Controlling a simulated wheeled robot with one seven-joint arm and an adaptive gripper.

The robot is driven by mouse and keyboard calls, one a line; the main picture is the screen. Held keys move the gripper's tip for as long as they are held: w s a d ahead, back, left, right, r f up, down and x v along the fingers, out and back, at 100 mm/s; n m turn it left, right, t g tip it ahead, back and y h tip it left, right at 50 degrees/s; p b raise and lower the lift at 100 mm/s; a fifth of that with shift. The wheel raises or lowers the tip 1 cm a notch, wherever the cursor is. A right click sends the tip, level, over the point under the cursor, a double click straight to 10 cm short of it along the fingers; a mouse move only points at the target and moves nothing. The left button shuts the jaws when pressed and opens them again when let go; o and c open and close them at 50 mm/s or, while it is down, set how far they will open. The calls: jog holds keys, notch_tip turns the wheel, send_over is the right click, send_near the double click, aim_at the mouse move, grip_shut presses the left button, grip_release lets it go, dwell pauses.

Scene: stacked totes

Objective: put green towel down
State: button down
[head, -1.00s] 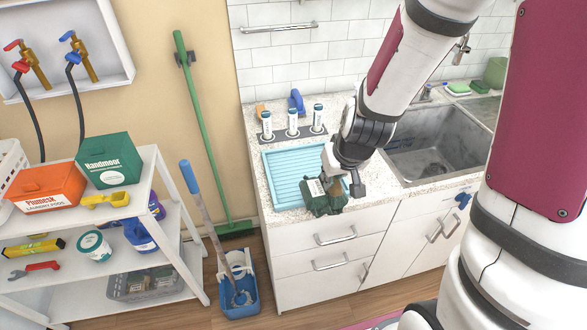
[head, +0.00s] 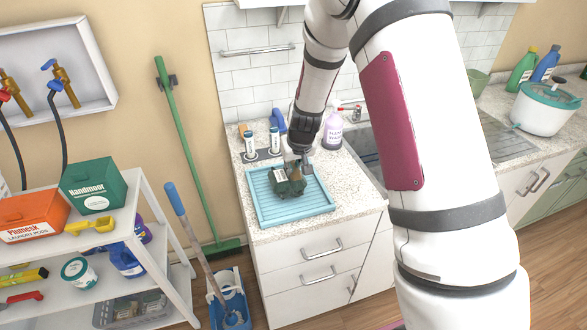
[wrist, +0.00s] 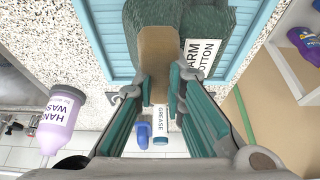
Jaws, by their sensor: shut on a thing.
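The green towel (head: 288,188) is a dark green folded bundle with a white label; in the wrist view (wrist: 222,28) the label reads "WARM COTTON". A brown card tab (wrist: 156,55) stands out from it. My gripper (head: 297,163) is above the towel, and in the wrist view its fingers (wrist: 157,85) are closed on the tab side of the bundle. The towel is over the light blue ribbed tray (head: 262,212) on the counter. I cannot tell whether its underside touches the tray.
Small white bottles (head: 250,145) and a lilac hand-wash bottle (head: 333,132) stand behind the tray. The sink (head: 368,160) is to the right, partly hidden by my arm. A shelf (head: 150,215) with boxes stands left. Bare counter (head: 350,205) lies right of the tray.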

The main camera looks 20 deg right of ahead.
jog(key=shift+f, duration=0.55)
jog(key=shift+f, duration=0.15)
jog(key=c, duration=1.7)
grip_release()
jog(key=shift+o, duration=0.2)
